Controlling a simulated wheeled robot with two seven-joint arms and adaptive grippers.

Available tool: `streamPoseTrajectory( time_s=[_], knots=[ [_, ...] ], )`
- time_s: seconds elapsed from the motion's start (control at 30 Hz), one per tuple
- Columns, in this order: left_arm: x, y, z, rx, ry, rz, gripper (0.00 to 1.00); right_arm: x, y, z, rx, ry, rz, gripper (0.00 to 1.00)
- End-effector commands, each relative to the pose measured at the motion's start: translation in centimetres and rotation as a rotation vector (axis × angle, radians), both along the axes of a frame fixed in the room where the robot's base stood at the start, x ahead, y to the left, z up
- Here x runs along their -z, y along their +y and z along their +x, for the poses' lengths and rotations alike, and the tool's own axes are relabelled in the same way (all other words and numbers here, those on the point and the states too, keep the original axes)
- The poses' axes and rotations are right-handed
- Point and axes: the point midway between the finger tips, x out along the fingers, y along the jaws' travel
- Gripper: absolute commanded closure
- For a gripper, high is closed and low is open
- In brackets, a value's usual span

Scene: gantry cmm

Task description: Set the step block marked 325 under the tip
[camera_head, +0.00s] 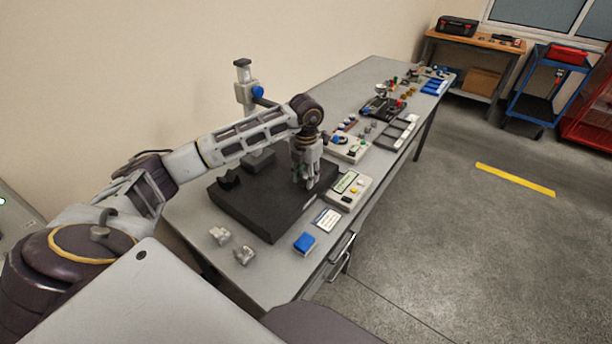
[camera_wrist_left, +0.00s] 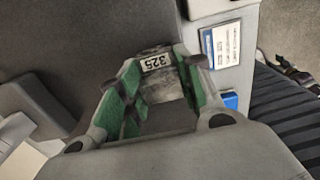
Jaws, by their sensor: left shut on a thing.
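The step block marked 325 (camera_wrist_left: 160,84) shows in the left wrist view, its white label facing the camera between green-padded fingers. My left gripper (camera_head: 307,182) is shut on it, over the right part of the dark plate (camera_head: 268,222). In the head view the fingers hide most of the block, and I cannot tell whether it touches the plate. A gauge stand with a grey column (camera_head: 245,97) and a blue knob rises behind my arm. Its tip is hidden or too small to make out. My right gripper is not in view.
Two small metal blocks (camera_head: 220,235) (camera_head: 243,255) lie on the table left of the plate's front corner. A blue box (camera_head: 304,242), a card (camera_head: 327,219) and a display unit (camera_head: 349,187) line the near edge. Several instruments crowd the far table.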

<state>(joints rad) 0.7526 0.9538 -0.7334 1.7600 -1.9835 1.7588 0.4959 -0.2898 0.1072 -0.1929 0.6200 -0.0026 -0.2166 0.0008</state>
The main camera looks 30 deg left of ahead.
Motion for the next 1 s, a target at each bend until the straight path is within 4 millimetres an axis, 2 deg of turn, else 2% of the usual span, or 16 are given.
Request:
streamPoseTrajectory(
  time_s=[0.23, 0.6, 0.63, 0.7, 0.83, 1.0],
  knots=[
    [0.2, 0.0, 0.0, 0.0, -0.001, 0.0, 0.93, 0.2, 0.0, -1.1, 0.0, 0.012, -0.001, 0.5],
    [0.2, 0.0, 0.0, 0.0, 0.0, 0.0, 0.93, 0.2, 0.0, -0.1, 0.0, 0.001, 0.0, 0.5],
    [0.2, 0.0, 0.0, 0.0, 0.0, 0.0, 0.63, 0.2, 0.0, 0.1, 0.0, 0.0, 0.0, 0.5],
    [0.2, 0.0, 0.0, 0.0, 0.0, 0.0, 0.54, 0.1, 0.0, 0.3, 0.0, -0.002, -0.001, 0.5],
    [0.2, 0.0, 0.0, 0.0, 0.0, 0.0, 0.4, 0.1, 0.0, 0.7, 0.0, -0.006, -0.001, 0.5],
    [0.2, 0.0, 0.0, 0.0, 0.0, 0.0, 0.4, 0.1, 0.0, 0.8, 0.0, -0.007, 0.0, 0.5]
  ],
)
